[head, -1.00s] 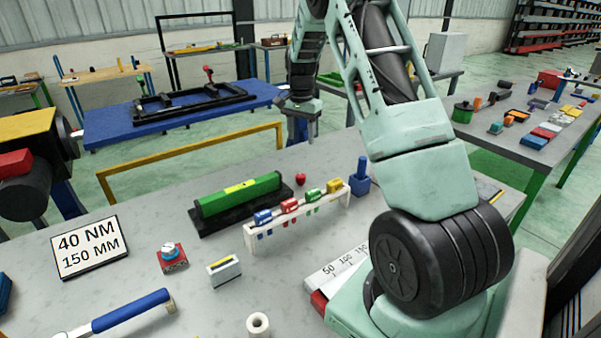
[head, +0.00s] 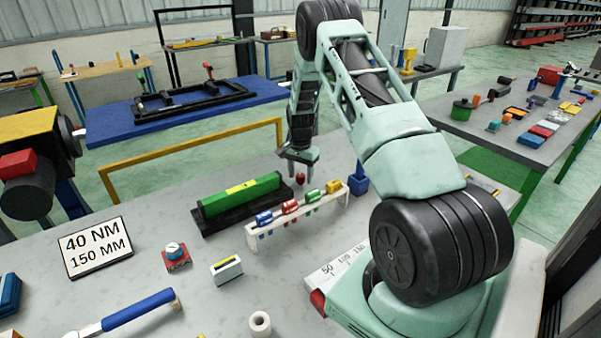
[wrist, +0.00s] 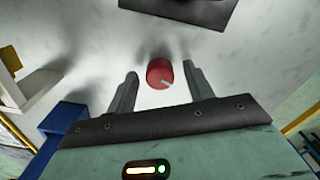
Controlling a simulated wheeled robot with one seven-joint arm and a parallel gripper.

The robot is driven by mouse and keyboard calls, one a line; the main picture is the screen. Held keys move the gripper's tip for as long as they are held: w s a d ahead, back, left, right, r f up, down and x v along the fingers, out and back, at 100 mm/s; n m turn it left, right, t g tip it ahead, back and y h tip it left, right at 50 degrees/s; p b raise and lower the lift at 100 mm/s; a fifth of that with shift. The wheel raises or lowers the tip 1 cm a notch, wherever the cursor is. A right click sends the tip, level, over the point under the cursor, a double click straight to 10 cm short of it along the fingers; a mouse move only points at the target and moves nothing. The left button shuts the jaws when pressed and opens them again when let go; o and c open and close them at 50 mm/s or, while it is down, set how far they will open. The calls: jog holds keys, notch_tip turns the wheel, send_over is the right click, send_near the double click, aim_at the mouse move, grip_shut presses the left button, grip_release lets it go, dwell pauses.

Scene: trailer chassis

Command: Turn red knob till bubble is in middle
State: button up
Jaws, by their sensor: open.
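The red knob (head: 300,178) stands on the grey bench just right of the green level's end. In the wrist view the red knob (wrist: 160,73) shows a pale mark on its face and lies between and slightly beyond my two fingertips. My gripper (head: 299,160) is open above the knob; in the wrist view my gripper (wrist: 162,80) has a finger on each side with gaps to the knob. The green level (head: 240,193) lies on a black base, with a yellow vial window (head: 241,187) on top. The bubble is too small to make out.
A white rack (head: 300,218) with several coloured-handled tools stands in front of the level. A blue block (head: 358,180) with a post stands right of the knob. A sign (head: 95,246) reads 40 NM, 150 MM. The bench front holds a blue-handled tool (head: 140,308).

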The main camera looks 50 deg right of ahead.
jog(key=shift+c, duration=0.3)
jog(key=c, duration=0.9)
jog(key=n+b, duration=0.3)
jog(key=n, duration=0.2)
jog(key=shift+f, duration=0.1)
jog(key=n+b, duration=0.1)
jog(key=n, duration=0.5)
jog(key=shift+n, duration=0.3)
jog(key=o, duration=1)
jog(key=shift+c, duration=0.2)
